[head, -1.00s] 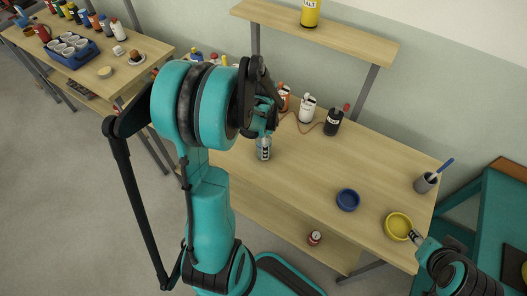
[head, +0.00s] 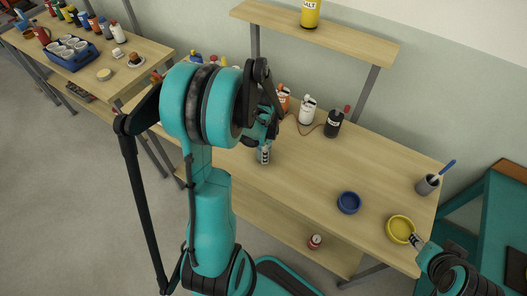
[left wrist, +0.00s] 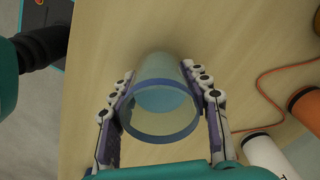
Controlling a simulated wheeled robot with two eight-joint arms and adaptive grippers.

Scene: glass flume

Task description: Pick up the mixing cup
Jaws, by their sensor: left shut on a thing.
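The mixing cup (left wrist: 160,122), clear with a blue-tinted rim, sits between the two fingers of my left gripper (left wrist: 163,104) in the left wrist view. The gripper is shut on it, with one finger pad against each side. I look down into its open mouth. In the head view my left gripper (head: 263,155) is low over the middle of the workbench, and my arm hides most of the cup. I cannot tell whether the cup touches the bench. My right gripper (head: 416,240) is at the yellow bowl (head: 400,228); its jaw opening is too small to make out.
The workbench (head: 300,180) is clear right of my left gripper up to a blue bowl (head: 348,202). Orange, white (head: 307,110) and black (head: 333,123) bottles and a cable stand behind. A grey pot (head: 427,185) is at the right end. A shelf (head: 320,30) hangs above.

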